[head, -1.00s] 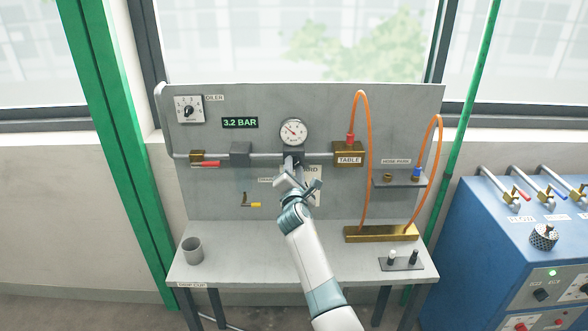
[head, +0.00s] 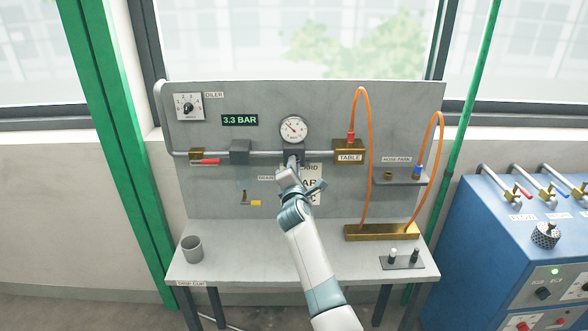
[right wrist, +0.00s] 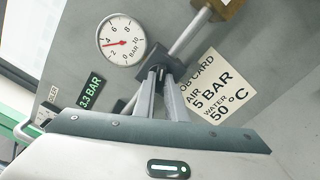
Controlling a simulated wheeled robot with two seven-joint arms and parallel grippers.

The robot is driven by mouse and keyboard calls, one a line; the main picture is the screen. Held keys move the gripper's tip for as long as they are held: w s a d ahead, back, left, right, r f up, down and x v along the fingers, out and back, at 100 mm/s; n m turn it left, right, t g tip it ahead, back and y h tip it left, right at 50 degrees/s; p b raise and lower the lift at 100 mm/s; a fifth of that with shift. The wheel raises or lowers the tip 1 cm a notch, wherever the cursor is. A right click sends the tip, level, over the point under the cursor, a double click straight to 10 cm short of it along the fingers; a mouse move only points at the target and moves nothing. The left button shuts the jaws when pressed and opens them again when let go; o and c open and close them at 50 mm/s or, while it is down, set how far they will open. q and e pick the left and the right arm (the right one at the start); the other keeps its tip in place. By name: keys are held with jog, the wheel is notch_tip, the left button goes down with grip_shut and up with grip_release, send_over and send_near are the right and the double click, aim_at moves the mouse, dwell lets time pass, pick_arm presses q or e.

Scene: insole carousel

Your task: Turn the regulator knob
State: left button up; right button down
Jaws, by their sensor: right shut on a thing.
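The regulator (head: 293,153) is a dark block on the grey pipe under the round gauge. Its knob is at the underside, mostly hidden by my fingers. My right gripper (head: 290,164) is shut on the regulator knob from below; its fingers also show in the right wrist view (right wrist: 160,78). The pressure gauge (head: 293,130) has a red needle, and in the right wrist view the gauge (right wrist: 121,41) needle points near 4. The green display (head: 240,120) reads 3.3 BAR. The job card (right wrist: 215,92) reads AIR 5 BAR, WATER 50 °C. My left gripper is not in view.
A red-handled valve (head: 205,162) is on the pipe at left. A grey cup (head: 192,249) stands on the bench. A blue machine (head: 500,250) is at the right.

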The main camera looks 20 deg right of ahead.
jog(key=m+b, duration=0.5)
jog(key=m, duration=0.6)
jog(key=shift+f+m+b, duration=0.1)
jog(key=shift+m+b, duration=0.2)
dwell(0.3)
jog(key=c, duration=1.8)
grip_release()
jog(key=shift+s, duration=0.1)
